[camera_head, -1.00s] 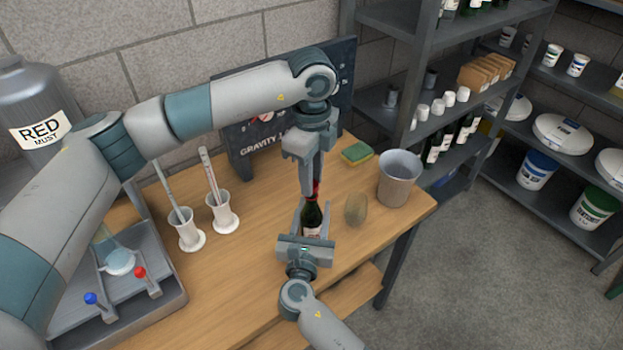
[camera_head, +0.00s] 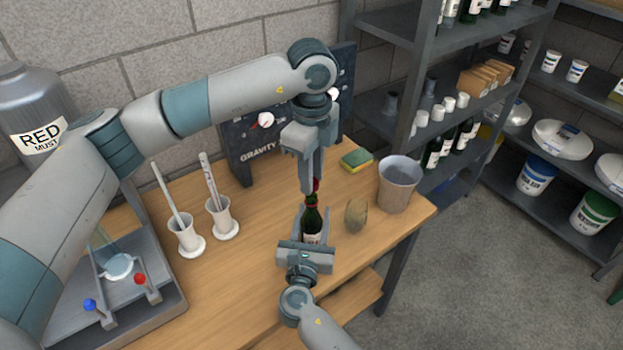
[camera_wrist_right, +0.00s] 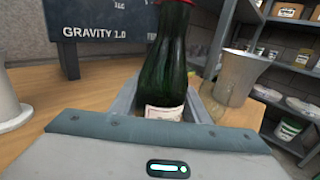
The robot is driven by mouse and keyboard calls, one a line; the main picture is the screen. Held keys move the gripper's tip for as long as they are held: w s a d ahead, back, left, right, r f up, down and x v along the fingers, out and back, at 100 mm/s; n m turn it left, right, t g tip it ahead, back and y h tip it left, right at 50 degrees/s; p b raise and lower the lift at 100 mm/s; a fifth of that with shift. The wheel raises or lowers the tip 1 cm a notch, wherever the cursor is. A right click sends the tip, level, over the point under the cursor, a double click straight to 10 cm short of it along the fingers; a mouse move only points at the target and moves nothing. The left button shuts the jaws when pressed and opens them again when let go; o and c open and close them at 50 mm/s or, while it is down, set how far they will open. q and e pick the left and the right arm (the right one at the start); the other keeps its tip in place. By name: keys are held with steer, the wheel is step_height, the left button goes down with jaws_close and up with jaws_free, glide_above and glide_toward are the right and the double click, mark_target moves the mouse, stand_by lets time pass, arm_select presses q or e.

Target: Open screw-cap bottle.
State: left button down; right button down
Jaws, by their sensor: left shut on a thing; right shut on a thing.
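A dark green bottle (camera_head: 312,218) with a pale label and a red cap (camera_head: 316,185) stands upright on the wooden table. My left gripper (camera_head: 310,186) points down from above, shut on the red cap. My right gripper (camera_head: 312,232) comes in from the front, shut around the bottle's body. In the right wrist view the bottle (camera_wrist_right: 168,70) stands between the right jaws. There, a little of the red cap shows at the top edge; the left gripper is out of that view.
A round tan object (camera_head: 356,215) and a grey bucket (camera_head: 398,183) stand right of the bottle. A sponge (camera_head: 356,159) lies behind. Two white cylinder stands (camera_head: 186,236) are at left, beside a grey tray device (camera_head: 160,315). A dark board (camera_head: 245,150) stands at the back.

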mark_target(310, 237)
arm_select(q)
steer(key=shift+r, duration=1.25)
arm_select(e)
steer(key=c, duration=0.9)
jaws_free()
arm_select(q)
steer(key=shift+f, duration=0.1)
arm_select(e)
steer(key=shift+s, duration=0.15)
arm_select(q)
step_height(310, 237, down, 2)
steer(key=shift+f+b, duration=0.1)
steer(key=shift+b, duration=1.05)
arm_select(e)
steer(key=s, duration=0.3)
steer(key=s+a, duration=0.1)
steer(key=s, duration=0.6)
steer(key=shift+s+a+f, duration=0.1)
steer(key=shift+a, duration=0.2)
steer(key=shift+s+a, duration=0.15)
steer(key=shift+s, duration=0.55)
